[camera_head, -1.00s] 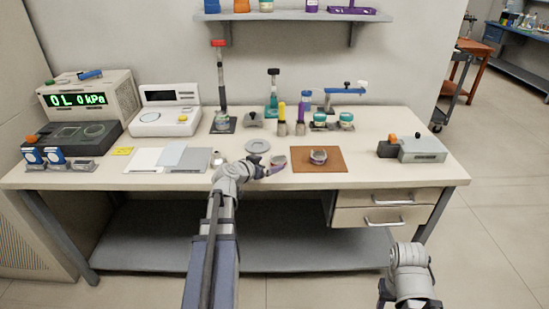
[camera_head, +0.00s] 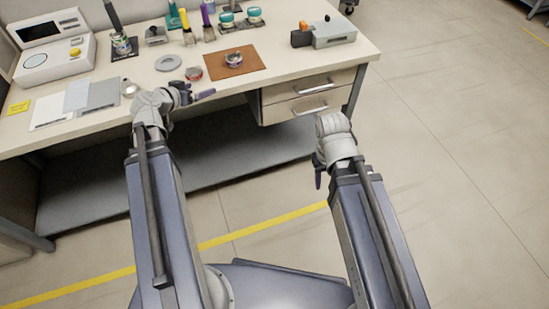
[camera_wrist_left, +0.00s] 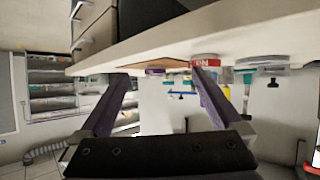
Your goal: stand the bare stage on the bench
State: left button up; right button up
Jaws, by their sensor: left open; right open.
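A small round metal stage (camera_head: 234,59) sits on the brown mat (camera_head: 218,73) on the bench (camera_head: 140,74). A short round piece with a red label (camera_head: 194,74) stands just left of the mat; I cannot tell which of the two is the bare stage. My left gripper (camera_head: 208,94) is open and empty at the bench's front edge, apart from both. My right gripper (camera_head: 318,180) is open, low in front of the bench.
A grey ring-shaped disc (camera_head: 168,62) lies left of the red-labelled piece. Flat plates (camera_head: 98,93) lie further left. Bottles and brushes stand behind, and a grey box with an orange knob (camera_head: 335,33) stands at the right end. Drawers (camera_head: 300,107) hang below the bench edge.

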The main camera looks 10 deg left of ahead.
pick_arm(q)
jog(key=s+d+f+m+g+h, duration=0.1)
jog(key=s+d+f+g, duration=0.15)
jog(key=d, duration=0.45)
jog(key=s+d+f+m+g, duration=0.1)
jog(key=d+f+g, duration=0.15)
jog(key=d, duration=0.55)
jog(key=s+d+f+m+g+h, duration=0.1)
jog(key=s+d+f+g, duration=0.15)
jog(key=d, duration=0.45)
jog(key=s+d+f+g+y, duration=0.3)
jog(key=s+d+g+y, duration=0.2)
jog(key=s+d, duration=0.4)
jog(key=s, duration=0.3)
jog(key=shift+f+n+y, duration=0.3)
jog(key=shift+y, duration=0.1)
